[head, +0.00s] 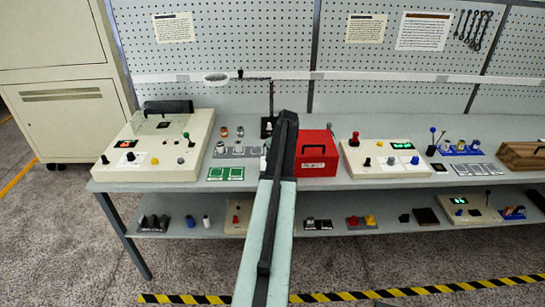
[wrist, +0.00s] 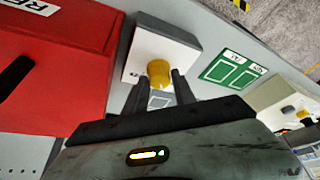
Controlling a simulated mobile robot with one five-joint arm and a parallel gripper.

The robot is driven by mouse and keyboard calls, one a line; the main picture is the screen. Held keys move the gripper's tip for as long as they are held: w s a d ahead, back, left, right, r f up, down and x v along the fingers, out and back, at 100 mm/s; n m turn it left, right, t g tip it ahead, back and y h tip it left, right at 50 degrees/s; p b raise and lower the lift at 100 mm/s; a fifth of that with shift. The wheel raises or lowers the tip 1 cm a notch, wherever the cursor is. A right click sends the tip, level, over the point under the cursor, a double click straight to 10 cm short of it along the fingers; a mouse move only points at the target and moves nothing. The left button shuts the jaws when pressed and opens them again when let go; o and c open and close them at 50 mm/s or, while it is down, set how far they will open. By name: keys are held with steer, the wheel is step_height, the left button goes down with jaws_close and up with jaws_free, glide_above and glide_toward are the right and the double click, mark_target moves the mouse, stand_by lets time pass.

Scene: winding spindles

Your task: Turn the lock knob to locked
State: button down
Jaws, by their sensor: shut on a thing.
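A yellow knob (wrist: 158,70) stands on a white and grey box (wrist: 185,50) in the wrist view. My gripper (wrist: 161,76) is shut on this knob, with one dark finger on each side of it. The knob's pointer and any lock markings cannot be made out. A small pale square outline shows just below the knob, between the fingers. In the head view my arm (head: 268,225) reaches up to the bench and hides the knob and most of its box.
A red box (head: 315,155) stands close beside the knob box and also fills the left of the wrist view (wrist: 50,60). A green mat with white outlines (head: 226,174) lies on the other side. Control panels (head: 165,165) (head: 390,172) stand farther along the bench.

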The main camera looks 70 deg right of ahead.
steer(key=shift+n+y, duration=0.3)
steer(key=shift+n, duration=0.4)
steer(key=c, duration=1)
jaws_free()
steer(key=shift+c, duration=0.2)
steer(key=p+v, duration=0.7)
steer(key=shift+s+r, duration=0.2)
steer(key=shift+r, duration=0.15)
